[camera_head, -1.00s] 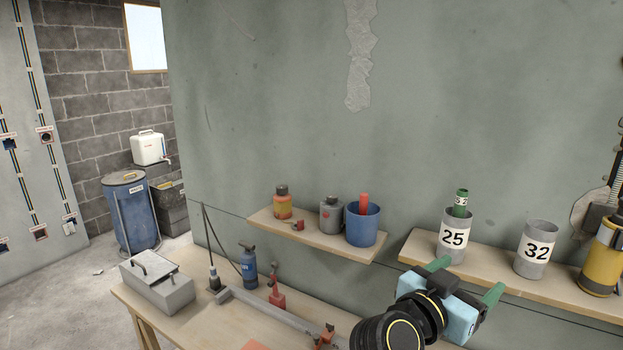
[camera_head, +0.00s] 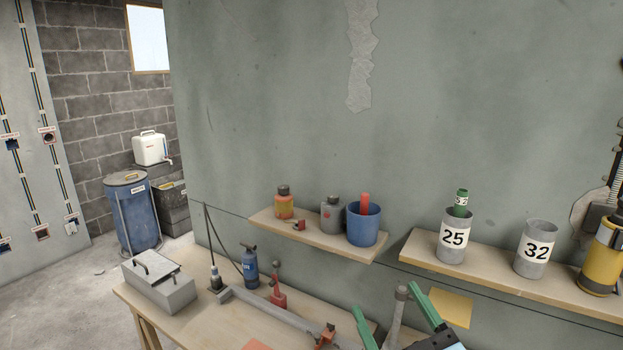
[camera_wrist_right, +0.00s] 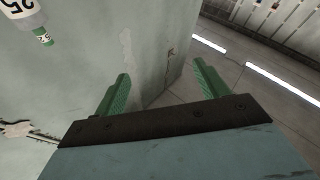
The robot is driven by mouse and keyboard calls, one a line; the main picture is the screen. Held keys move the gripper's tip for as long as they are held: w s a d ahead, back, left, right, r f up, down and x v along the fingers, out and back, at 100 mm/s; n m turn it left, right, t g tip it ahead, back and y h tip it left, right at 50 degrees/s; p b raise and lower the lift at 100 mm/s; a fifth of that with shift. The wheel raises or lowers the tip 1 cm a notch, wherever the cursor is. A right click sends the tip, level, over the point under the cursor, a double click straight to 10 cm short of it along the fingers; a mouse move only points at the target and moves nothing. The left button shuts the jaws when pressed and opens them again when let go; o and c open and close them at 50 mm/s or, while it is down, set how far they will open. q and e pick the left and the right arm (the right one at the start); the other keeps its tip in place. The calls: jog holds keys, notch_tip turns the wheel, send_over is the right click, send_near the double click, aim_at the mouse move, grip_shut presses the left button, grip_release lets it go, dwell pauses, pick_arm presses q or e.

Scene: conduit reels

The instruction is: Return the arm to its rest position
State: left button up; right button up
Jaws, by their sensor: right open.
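My right gripper (camera_head: 395,318) shows at the bottom of the head view, below the shelf with the numbered cups. Its two green fingers are spread apart with nothing between them. In the right wrist view the open fingers (camera_wrist_right: 160,92) also have nothing between them, with wall and floor beyond. My left gripper is in neither view.
A grey cup marked 25 (camera_head: 454,238) holds a green piece (camera_head: 461,203); a cup marked 32 (camera_head: 536,249) stands beside it on the right shelf (camera_head: 480,275). The left shelf holds a blue cup (camera_head: 363,224). The workbench (camera_head: 205,318) carries a metal box (camera_head: 160,282) and tools.

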jog(key=s+f+g+h, duration=0.1)
jog(key=s+f+g, duration=0.35)
jog(key=f, duration=0.35)
jog(key=s+f+g, duration=0.4)
jog(key=f+g, duration=0.2)
jog(key=f, duration=0.3)
jog(key=s+d+f+m+g+h, duration=0.6)
jog(key=s+d+f, duration=0.3)
jog(key=s+d, duration=0.3)
jog(key=s+a+f+n+g+b, duration=0.1)
jog(key=s+f+b, duration=0.15)
jog(key=f, duration=1.25)
jog(key=s+a+f+g+b, duration=0.1)
jog(key=f+b, duration=0.2)
jog(key=f, duration=1.1)
pick_arm(q)
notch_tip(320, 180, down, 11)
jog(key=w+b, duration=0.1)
jog(key=b, duration=0.4)
pick_arm(e)
jog(key=s+d+f, duration=0.3)
jog(key=s+f, duration=1.2)
jog(key=f, duration=0.5)
jog(key=shift+g, duration=0.45)
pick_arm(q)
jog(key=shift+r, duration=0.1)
pick_arm(e)
jog(key=shift+s+f, duration=0.1)
